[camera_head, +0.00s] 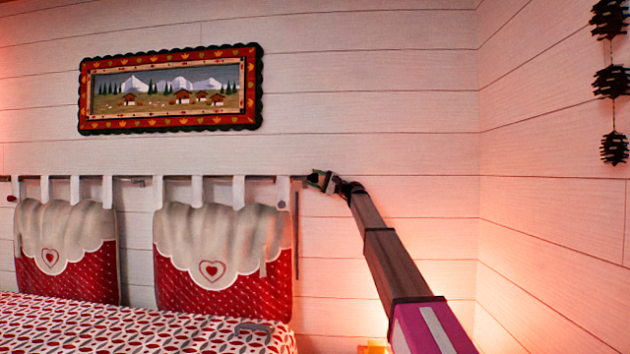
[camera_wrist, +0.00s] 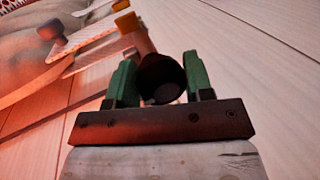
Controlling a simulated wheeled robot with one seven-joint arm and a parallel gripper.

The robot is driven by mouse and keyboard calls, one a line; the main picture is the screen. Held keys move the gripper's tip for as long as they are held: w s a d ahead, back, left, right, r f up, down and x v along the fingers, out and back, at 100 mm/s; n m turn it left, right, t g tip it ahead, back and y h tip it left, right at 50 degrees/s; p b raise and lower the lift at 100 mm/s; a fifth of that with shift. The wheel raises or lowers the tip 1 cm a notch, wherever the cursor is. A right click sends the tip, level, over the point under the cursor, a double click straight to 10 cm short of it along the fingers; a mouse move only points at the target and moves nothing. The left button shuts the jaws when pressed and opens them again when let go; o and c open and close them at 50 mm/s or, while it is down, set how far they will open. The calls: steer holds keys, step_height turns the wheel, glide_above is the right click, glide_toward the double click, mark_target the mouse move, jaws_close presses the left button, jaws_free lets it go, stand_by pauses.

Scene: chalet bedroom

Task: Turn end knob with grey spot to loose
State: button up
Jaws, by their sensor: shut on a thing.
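A dark, round end knob (camera_wrist: 163,75) sits between the green fingers of my gripper (camera_wrist: 160,66) in the wrist view. A brown rod (camera_wrist: 140,38) runs on behind the knob. In the head view my gripper (camera_head: 316,181) is at the right end of the curtain rod (camera_head: 264,178), above the right cushion. The knob is hidden there by the fingers, and its turn angle cannot be told.
White straps hang two cushions, the left (camera_head: 65,250) and the right (camera_head: 222,258), from the rod above a patterned bed (camera_head: 130,325). A framed picture (camera_head: 170,90) is on the wall above. The wrist view shows a greyish knob (camera_wrist: 50,29) at upper left. Bare wall lies right.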

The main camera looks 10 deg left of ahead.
steer(key=shift+n+g, duration=0.4)
steer(key=shift+n, duration=0.7)
steer(key=o, duration=0.9)
steer(key=v, duration=1.1)
steer(key=shift+r, duration=0.1)
